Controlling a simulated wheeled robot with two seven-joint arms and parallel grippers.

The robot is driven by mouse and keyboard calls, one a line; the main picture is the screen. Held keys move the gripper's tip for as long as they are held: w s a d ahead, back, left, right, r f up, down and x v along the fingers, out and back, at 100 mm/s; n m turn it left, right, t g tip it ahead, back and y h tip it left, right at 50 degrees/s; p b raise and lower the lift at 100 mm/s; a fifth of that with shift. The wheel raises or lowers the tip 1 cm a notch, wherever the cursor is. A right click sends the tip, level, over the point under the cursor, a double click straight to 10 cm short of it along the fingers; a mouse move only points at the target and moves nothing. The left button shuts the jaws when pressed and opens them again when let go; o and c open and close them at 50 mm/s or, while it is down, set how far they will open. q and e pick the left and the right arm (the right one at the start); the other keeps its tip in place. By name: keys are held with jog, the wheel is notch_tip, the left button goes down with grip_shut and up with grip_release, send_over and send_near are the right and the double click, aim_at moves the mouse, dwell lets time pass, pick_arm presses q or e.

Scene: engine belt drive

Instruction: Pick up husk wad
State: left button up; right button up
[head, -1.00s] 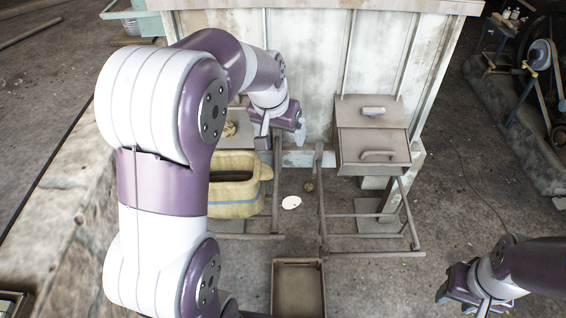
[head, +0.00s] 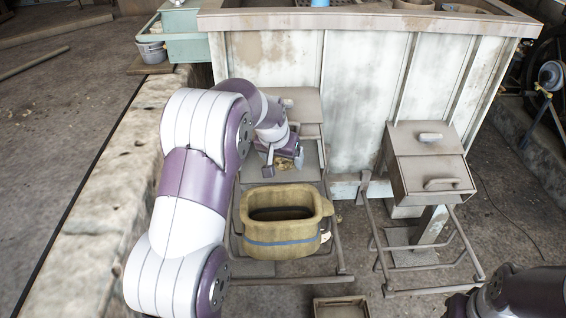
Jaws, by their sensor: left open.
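A crumpled yellow-brown wad, which looks like the husk wad (head: 285,166), lies on a grey-brown surface behind the tan tub. Its upper part is hidden by my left gripper. My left gripper (head: 282,156) is open, pointing down, right at or just above the wad. I cannot tell whether the fingers touch it. My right gripper (head: 462,304) shows only in part at the lower right edge, and its jaws cannot be made out.
The tan tub (head: 283,250) with a blue stripe stands just in front of the wad. A lidded metal box (head: 430,175) stands on a frame to the right. A pale panelled wall (head: 275,62) rises behind. An open tray (head: 341,308) is at the bottom.

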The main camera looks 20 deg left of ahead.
pick_arm(q)
jog(key=c, duration=1.1)
jog(key=shift+r, duration=0.1)
jog(key=shift+c, duration=0.2)
